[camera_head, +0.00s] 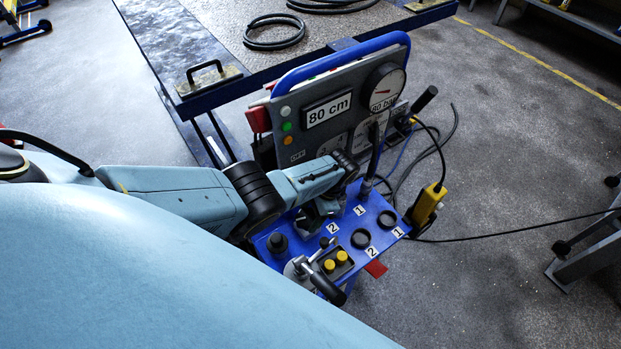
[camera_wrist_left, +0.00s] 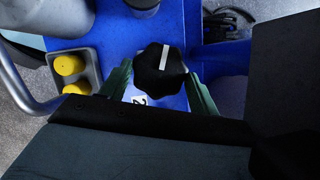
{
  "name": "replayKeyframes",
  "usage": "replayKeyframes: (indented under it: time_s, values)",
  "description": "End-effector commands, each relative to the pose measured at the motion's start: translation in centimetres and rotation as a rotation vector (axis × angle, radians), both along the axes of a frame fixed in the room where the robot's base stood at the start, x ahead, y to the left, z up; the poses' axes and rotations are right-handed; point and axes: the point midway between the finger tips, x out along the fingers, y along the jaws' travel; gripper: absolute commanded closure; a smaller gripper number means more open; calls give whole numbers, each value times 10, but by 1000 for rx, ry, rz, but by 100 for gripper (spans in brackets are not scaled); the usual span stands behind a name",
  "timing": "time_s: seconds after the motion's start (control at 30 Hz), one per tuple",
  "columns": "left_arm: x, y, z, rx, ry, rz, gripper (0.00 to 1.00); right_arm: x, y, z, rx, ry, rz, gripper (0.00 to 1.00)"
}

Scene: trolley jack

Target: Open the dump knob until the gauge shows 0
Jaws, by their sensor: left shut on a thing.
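The dump knob is a black lobed knob (camera_wrist_left: 163,68) with a white pointer line, seen from above in the left wrist view. The line points almost straight up the picture, tilted slightly right. My left gripper (camera_head: 318,212) reaches over the blue panel in the head view. Its green fingers are shut on the knob, one on each side, and a label "2" shows beside it. In the head view my gripper mostly hides the knob. The round gauge (camera_head: 386,83) has a red needle and a label that reads 80 bar. My right gripper is not in view.
The blue control panel (camera_head: 276,258) carries black knobs, yellow buttons (camera_head: 335,260) and a lever (camera_head: 328,287). A display (camera_head: 328,110) reads 80 cm. A yellow pendant (camera_head: 427,206) with cables hangs at the right. A lift table (camera_head: 180,50) stands behind.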

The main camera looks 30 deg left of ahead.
Motion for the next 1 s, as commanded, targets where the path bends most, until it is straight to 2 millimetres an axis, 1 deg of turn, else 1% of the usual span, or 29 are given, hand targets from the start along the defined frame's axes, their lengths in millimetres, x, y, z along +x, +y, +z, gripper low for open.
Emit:
replayKeyframes:
  time_s: [0.2,0.23,0.37,0.63,0.73,0.87,1.0]
  values:
    - [-1,1,0,3,4,0,61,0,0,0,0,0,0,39]
    - [-1,1,0,3,4,0,35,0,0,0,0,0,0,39]
    - [-1,1,0,3,3,0,18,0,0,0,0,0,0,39]
    - [0,0,0,1,0,-1,17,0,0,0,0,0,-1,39]
    - [2,-1,5,0,0,-2,17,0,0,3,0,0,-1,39]
    - [7,-6,24,-1,-2,-2,17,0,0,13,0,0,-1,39]
    - [17,-14,54,-1,-3,-3,17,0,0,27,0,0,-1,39]
